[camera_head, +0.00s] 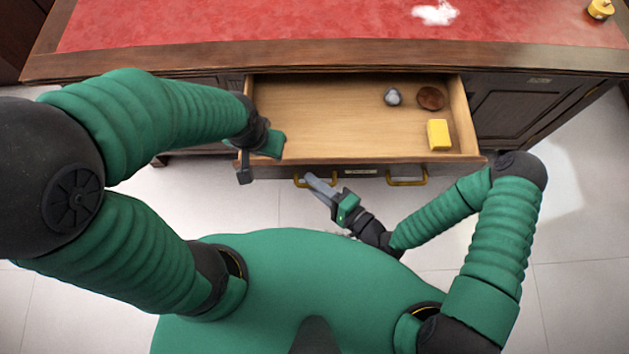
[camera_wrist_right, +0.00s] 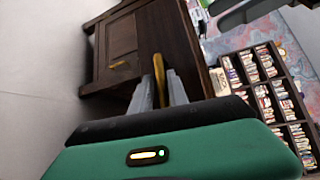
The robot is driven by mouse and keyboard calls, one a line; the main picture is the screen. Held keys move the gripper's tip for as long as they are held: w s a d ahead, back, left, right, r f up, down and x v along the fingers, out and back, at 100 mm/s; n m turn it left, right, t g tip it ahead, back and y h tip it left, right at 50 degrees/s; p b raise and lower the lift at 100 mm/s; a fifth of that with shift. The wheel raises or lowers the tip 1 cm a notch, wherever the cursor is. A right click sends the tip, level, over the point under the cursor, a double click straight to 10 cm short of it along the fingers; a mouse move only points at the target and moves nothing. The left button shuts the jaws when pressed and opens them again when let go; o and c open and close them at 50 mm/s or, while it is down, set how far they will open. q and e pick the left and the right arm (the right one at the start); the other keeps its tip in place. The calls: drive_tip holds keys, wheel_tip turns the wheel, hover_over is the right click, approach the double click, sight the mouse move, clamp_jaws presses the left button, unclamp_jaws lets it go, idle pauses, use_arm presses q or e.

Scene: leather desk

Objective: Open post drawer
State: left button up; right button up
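The wooden drawer (camera_head: 330,110) is pulled out from the desk, with its inside in view. Its dark front carries two brass handles, a left handle (camera_head: 300,181) and a right handle (camera_head: 407,181), with a small label between them. My right gripper (camera_head: 314,182) is at the left handle. In the right wrist view the brass handle (camera_wrist_right: 158,72) lies between the grey fingers (camera_wrist_right: 160,92), which look closed on it. My left gripper (camera_head: 247,165) is at the drawer's left front corner; its fingers are mostly hidden.
A grey object (camera_head: 393,97), a brown round object (camera_head: 430,98) and a yellow block (camera_head: 438,134) lie in the drawer's right part. The red leather desktop (camera_head: 250,22) is above. A dark cabinet door (camera_head: 515,108) is at right. A shelf (camera_wrist_right: 262,90) shows in the wrist view.

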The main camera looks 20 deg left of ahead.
drive_tip(key=shift+d+r, duration=0.1)
drive_tip(key=v, duration=1.6)
drive_tip(key=shift+s+d+p, duration=0.2)
drive_tip(key=shift+d+p, duration=0.1)
drive_tip(key=shift+p, duration=0.15)
